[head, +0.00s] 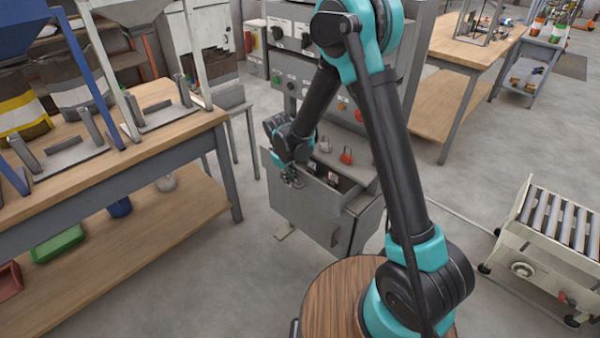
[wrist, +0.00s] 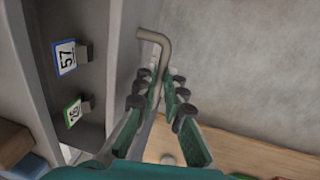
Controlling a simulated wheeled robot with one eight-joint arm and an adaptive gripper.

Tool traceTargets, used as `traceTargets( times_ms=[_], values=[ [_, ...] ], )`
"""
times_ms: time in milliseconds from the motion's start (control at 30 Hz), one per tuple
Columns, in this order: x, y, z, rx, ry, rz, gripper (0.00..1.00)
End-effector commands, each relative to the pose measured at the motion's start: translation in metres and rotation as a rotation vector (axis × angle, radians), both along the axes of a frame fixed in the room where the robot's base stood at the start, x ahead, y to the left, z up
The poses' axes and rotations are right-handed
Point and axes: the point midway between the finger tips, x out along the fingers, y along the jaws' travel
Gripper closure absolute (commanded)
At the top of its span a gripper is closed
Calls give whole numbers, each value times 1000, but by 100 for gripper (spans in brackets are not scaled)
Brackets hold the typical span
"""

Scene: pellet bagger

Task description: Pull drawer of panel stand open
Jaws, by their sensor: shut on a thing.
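The panel stand (head: 285,85) is a grey cabinet with knobs and coloured buttons in the middle of the head view. Its grey drawer (head: 300,208) stands out from the stand, with its inside showing from above. My gripper (head: 291,180) is at the upper left of the drawer front. In the wrist view, my gripper (wrist: 160,88) is shut on the bent metal handle (wrist: 153,38), with one finger on each side of the bar. The drawer front (wrist: 122,60) is just left of the handle. My fingers hide part of the bar.
Tags numbered 57 (wrist: 66,57) and another (wrist: 73,112) show inside the drawer. A red padlock (head: 346,156) is above it. A wooden workbench (head: 130,150) stands left, a roller conveyor (head: 555,245) right. Bare floor (head: 240,270) lies before the drawer.

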Motion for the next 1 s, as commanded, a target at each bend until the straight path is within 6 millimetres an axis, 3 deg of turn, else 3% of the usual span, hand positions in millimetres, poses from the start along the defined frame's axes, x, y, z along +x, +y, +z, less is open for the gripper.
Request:
traceTargets(
  times_ms=[200,400,967,1000],
  values=[
    [-36,29,0,0,-2,4,100],
    [-57,45,0,0,-1,3,100],
    [-66,52,0,1,-1,0,100],
    [-66,52,0,1,-1,0,87]
  ],
)
